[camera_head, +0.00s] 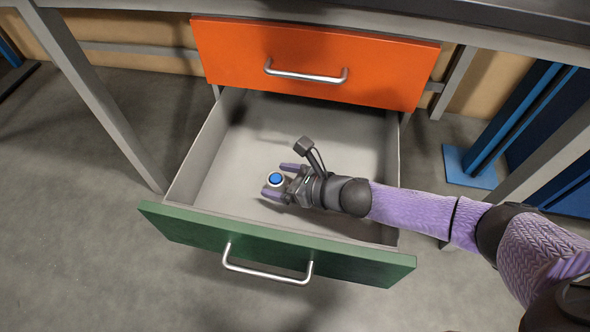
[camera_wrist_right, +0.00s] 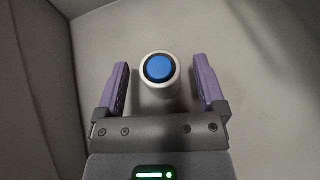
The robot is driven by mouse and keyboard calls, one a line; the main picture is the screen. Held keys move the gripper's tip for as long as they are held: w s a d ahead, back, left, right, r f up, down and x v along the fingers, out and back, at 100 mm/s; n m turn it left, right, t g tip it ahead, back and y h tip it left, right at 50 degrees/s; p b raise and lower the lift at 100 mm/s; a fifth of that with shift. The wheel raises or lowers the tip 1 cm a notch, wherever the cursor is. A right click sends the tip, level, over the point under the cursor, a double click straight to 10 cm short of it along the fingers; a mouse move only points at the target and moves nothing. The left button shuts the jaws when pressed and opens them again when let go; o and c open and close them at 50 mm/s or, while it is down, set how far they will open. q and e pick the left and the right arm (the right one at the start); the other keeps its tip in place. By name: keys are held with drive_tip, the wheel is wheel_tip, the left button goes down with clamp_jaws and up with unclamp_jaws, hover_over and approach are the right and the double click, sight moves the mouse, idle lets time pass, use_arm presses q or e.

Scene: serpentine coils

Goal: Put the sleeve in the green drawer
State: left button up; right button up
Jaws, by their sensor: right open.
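The green drawer (camera_head: 200,231) is pulled out, with its grey inside in view. The sleeve (camera_head: 275,180), a pale cylinder with a blue, dark-ringed end, is inside the drawer's outline near the front panel. My right gripper (camera_head: 279,181) reaches in from the right over the drawer. In the right wrist view the sleeve (camera_wrist_right: 159,80) is between the two purple fingers, with gaps on both sides. The gripper is open. The sleeve seems to stand upright on the drawer floor, though its lower end is hidden. My left gripper is not in view.
An orange drawer (camera_head: 315,60) with a metal handle is shut above the green one. The drawer floor (camera_head: 325,135) around the sleeve is otherwise empty. Grey table legs (camera_head: 95,95) stand at the sides, and a blue post (camera_head: 505,115) stands at right.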

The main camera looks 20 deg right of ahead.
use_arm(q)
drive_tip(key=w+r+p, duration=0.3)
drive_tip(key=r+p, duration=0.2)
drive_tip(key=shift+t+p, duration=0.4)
use_arm(e)
drive_tip(key=v, duration=1.2)
drive_tip(key=shift+r, duration=0.4)
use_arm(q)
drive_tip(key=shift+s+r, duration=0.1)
